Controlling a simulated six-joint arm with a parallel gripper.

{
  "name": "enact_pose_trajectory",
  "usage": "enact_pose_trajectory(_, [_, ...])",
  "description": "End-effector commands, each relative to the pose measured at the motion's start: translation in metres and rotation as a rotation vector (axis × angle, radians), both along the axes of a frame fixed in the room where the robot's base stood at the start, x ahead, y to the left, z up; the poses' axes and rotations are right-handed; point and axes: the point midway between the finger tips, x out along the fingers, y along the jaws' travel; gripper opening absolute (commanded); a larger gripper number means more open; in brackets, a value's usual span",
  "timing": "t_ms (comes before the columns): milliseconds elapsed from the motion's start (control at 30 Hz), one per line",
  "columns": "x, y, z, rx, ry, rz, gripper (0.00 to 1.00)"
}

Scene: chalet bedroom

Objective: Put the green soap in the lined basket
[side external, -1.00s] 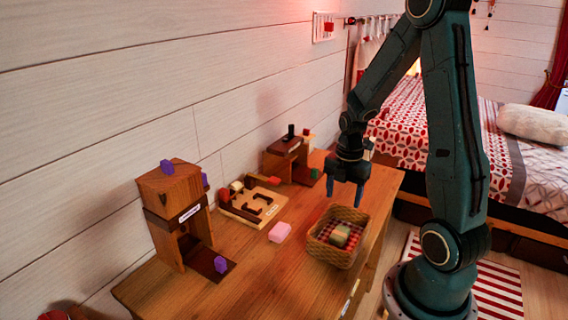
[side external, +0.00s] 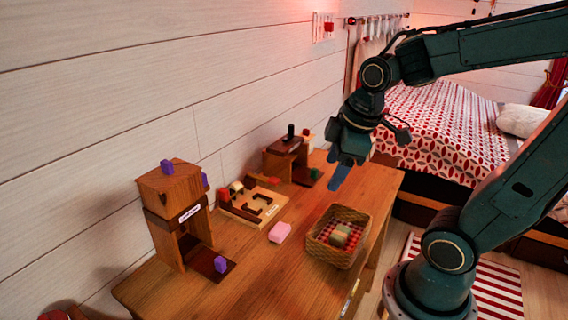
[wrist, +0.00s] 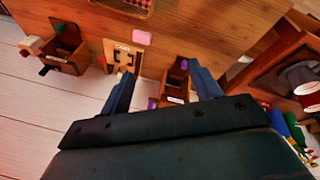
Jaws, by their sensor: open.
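The lined basket (side external: 322,253) is woven, with a red-and-white checked lining, and stands near the table's right edge. It also shows at the top edge of the wrist view (wrist: 112,3). A small block, olive green and tan, which looks like the green soap (side external: 340,236), lies inside it on the lining. My gripper (side external: 338,185) is open and empty, raised above the table beyond the basket and apart from it. In the wrist view its two fingers (wrist: 160,74) are spread with nothing between them.
A pink block (side external: 280,232) lies left of the basket. A pale puzzle tray (side external: 244,212), a tall wooden box (side external: 168,190) with purple pieces, and a smaller wooden box (side external: 280,163) with a green piece (side external: 314,173) stand along the wall. The front middle of the table is clear.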

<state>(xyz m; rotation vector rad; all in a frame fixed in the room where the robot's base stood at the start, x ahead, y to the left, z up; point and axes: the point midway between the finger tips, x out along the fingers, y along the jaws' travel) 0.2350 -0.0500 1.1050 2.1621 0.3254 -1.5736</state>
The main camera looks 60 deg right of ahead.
Motion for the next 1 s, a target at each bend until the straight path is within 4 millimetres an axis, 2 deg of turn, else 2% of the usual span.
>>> enact_pose_trajectory(200, [-0.027,0.029,0.024,0.112,-0.100,-0.210,0.63])
enact_pose_trajectory(500, [-0.053,0.048,0.038,0.245,-0.169,-0.407,0.63])
enact_pose_trajectory(1000, [-0.056,0.050,0.039,0.264,-0.175,-0.436,0.63])
